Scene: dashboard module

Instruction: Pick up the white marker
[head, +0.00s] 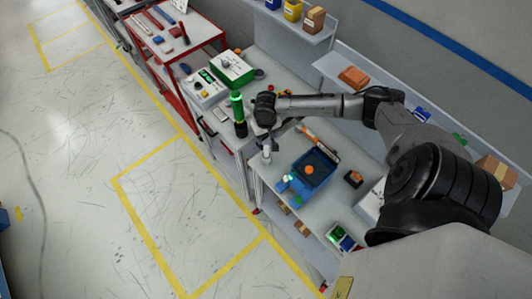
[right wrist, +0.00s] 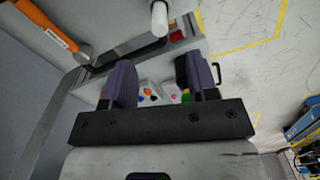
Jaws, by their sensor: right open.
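The white marker (head: 267,155) appears as a small pale upright shape at the front edge of the grey workbench in the head view. In the right wrist view a white cylinder (right wrist: 160,18), which looks like the marker, shows at the top, beyond the fingertips. My right gripper (head: 271,137) is over the bench's front edge, just above the marker. In the right wrist view the purple-padded fingers of the right gripper (right wrist: 157,68) are apart with nothing held between them. My left gripper is not in view.
A blue tray (head: 325,168) with an orange item stands right of the marker. An orange-handled hammer (right wrist: 45,25) lies nearby. A green-and-black cylinder (head: 238,112) stands to the left, near a green box (head: 232,67). Shelves line the wall behind; the floor in front is clear.

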